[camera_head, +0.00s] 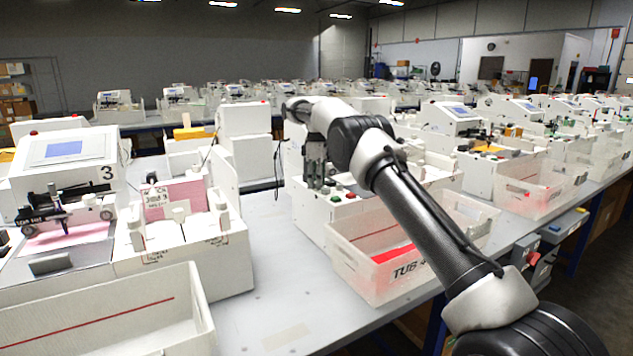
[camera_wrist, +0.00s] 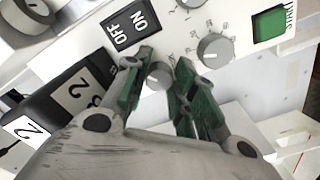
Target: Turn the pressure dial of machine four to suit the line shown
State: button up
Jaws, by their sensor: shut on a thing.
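Machine four stands behind the tub marked TUB 4 (camera_head: 378,262), its white front (camera_head: 318,212) partly behind my arm. My gripper (camera_head: 316,184) points down at its controls. In the wrist view, my green-padded fingers (camera_wrist: 161,70) are shut on a small round grey knob (camera_wrist: 159,76), one on each side. A second grey knob (camera_wrist: 214,50) with a scale lies just right of them, and a third (camera_wrist: 190,3) is cut off at the top. I cannot read which is the pressure dial. No drawn line of machine four can be made out.
An ON/OFF switch (camera_wrist: 131,24) and a green button (camera_wrist: 270,26) flank the knobs. Machine 3 (camera_head: 62,165) stands at left. Grey table (camera_head: 265,300) is clear between the tubs.

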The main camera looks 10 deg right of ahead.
jog(key=n, duration=0.5)
jog(key=shift+w, duration=0.1)
jog(key=shift+n, duration=0.4)
jog(key=o, duration=0.7)
jog(key=shift+o, duration=0.2)
